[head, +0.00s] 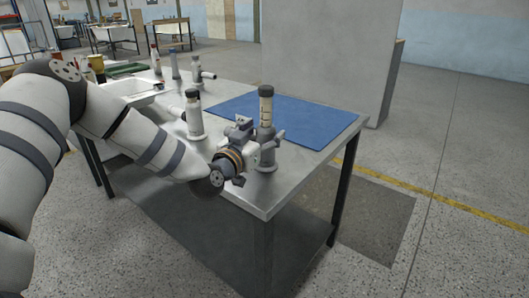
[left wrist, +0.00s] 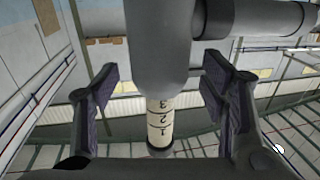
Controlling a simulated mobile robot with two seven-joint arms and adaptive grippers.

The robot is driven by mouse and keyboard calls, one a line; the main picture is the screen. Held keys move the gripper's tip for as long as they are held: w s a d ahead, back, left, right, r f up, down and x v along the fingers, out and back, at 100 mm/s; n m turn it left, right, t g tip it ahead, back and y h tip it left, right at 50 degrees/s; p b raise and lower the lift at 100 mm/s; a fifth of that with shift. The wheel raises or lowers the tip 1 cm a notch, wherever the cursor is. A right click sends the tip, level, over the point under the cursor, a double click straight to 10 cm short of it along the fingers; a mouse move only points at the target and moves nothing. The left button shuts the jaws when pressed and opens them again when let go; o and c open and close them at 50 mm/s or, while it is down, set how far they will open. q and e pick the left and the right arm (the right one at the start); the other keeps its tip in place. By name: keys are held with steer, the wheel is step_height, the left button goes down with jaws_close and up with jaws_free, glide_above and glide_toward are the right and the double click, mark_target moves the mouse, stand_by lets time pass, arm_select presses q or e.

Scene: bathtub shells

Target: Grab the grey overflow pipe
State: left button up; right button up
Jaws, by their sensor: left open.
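The grey overflow pipe (head: 266,112) stands upright near the front corner of the metal table, with a dark cap and a pale marked band near its top. My left gripper (head: 259,144) is at its lower part and hides some of it. In the left wrist view the pipe (left wrist: 157,45) runs between the two open fingers of my left gripper (left wrist: 160,78), with a visible gap on each side. Its numbered band (left wrist: 160,118) and a side branch (left wrist: 258,17) also show there. My right gripper is not in view.
The metal table (head: 290,183) carries a blue mat (head: 300,115) behind the pipe. A similar pipe (head: 194,118) stands to the left, and several more stand farther back. A white basin (head: 137,89) lies at the left. A grey partition (head: 330,55) is behind the table.

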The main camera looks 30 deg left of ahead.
arm_select(q)
steer(key=shift+w+f, duration=0.3)
steer(key=shift+w, duration=0.4)
steer(key=shift+w+a+r, duration=0.1)
steer(key=shift+w+r, duration=0.1)
jaws_close()
